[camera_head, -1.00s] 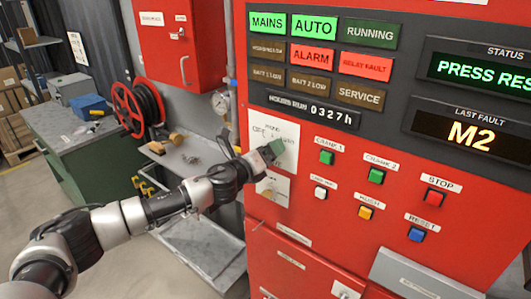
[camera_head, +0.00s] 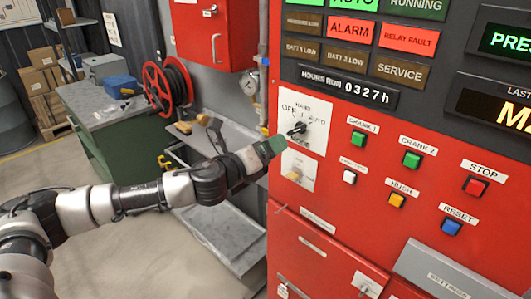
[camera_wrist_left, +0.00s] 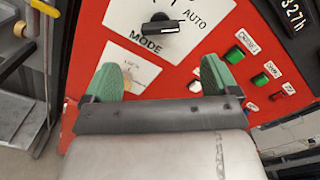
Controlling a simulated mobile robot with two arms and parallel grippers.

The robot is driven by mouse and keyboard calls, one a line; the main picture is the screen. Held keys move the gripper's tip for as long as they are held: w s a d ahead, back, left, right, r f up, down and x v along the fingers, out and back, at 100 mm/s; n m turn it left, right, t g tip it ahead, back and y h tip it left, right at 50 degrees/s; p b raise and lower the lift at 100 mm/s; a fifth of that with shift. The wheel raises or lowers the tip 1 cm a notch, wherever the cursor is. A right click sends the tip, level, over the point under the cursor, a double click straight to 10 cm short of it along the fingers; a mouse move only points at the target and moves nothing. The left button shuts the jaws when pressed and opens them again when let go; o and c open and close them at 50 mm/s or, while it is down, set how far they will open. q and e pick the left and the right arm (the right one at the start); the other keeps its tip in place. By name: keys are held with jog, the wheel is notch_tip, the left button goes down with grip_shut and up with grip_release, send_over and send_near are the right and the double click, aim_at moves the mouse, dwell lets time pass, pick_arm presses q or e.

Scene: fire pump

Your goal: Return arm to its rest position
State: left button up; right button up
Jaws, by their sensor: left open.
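My left arm (camera_head: 130,200) reaches in from the left toward the red panel. My left gripper (camera_head: 268,150) has green fingertips and sits in front of the panel, just below and left of the black mode selector knob (camera_head: 297,129). The knob sits on a white plate marked OFF, HAND and AUTO. In the left wrist view the gripper (camera_wrist_left: 160,78) is open, its two green fingers wide apart with nothing between them. The knob (camera_wrist_left: 160,24) shows beyond the fingers, apart from them, lying roughly level beside the AUTO label. My right gripper is not in view.
A lower white plate with a small switch (camera_head: 292,175) is close to the gripper. Push buttons, including a green one (camera_head: 358,138), are to the right. A grey shelf (camera_head: 215,140), hose reel (camera_head: 167,88) and green workbench (camera_head: 105,120) stand left. Open floor lies below the arm.

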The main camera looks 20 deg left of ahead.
pick_arm(q)
jog(key=shift+f, duration=0.1)
dwell(0.4)
jog(key=w+a+f+n+g+y+b, duration=0.15)
jog(key=f+n, duration=0.35)
jog(key=f, duration=0.6)
jog(key=w+a+f+n+g+y+b, duration=0.1)
jog(key=w+a+f+n+y+b, duration=0.2)
jog(key=f, duration=0.9)
jog(key=s+a+f+n+g+y+b, duration=0.15)
jog(key=s+f+n, duration=0.3)
jog(key=f, duration=0.75)
jog(key=s+f+n+g+b, duration=0.15)
jog(key=s+f+n, duration=0.3)
jog(key=f, duration=0.75)
jog(key=s+d+f+n+g+b, duration=0.15)
jog(key=s+f+n+g, duration=0.5)
jog(key=s+f, duration=1.55)
jog(key=s+d+f+n+g, duration=0.1)
jog(key=s+f+n, duration=0.1)
jog(key=s, duration=0.6)
jog(key=s+d+f+n+g+b, duration=0.1)
jog(key=s+f, duration=0.3)
jog(key=s, duration=0.4)
jog(key=s+d+f+n+g, duration=0.2)
jog(key=s+f+n, duration=0.1)
jog(key=s, duration=0.6)
jog(key=shift+d+b, duration=0.2)
jog(key=shift+b, duration=0.2)
